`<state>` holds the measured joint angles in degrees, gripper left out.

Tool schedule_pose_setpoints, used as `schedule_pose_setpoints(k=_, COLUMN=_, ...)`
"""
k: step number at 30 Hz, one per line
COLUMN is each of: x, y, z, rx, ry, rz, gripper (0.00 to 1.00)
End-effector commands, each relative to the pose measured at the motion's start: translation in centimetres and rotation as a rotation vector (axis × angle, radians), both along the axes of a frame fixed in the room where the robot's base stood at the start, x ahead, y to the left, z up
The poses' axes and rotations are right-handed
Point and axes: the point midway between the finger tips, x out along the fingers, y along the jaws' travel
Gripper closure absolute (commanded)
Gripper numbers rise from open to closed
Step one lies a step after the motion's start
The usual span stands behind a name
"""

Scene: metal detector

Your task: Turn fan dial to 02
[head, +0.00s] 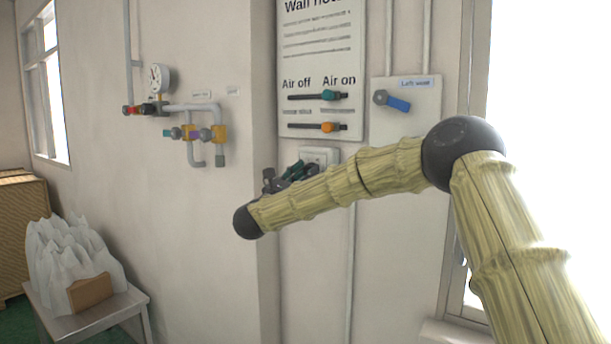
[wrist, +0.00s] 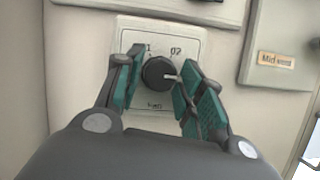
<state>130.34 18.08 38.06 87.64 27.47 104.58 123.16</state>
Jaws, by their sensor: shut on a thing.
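The fan dial (wrist: 157,74) is a round black knob on a cream wall plate (wrist: 127,38) marked "Fan" at the bottom. The mark "02" sits at its upper right, and a partly hidden mark ending in 1 at its upper left. The white pointer line on the knob points right and slightly down, below the 02 mark. My gripper (wrist: 161,68) has its two teal-padded fingers on either side of the knob, shut on it. In the head view my gripper (head: 290,178) is at the wall plate (head: 318,156), and the knob is hidden.
A notice board (head: 318,60) with two sliders hangs just above the plate. A panel with a blue lever (head: 398,104) is to its right. Pipes with valves and a gauge (head: 159,78) are on the left wall.

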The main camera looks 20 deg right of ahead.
Motion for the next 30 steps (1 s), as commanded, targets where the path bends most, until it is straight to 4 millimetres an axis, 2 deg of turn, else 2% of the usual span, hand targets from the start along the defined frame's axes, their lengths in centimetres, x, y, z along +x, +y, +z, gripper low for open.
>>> schedule_pose_setpoints(k=13, x=-0.08, y=-0.01, z=-0.46, rx=-0.035, ry=0.042, rz=0.0, gripper=0.85)
schedule_pose_setpoints(k=30, x=-0.23, y=-0.17, z=-0.44, rx=-0.171, ry=0.218, rz=0.0, gripper=0.85)
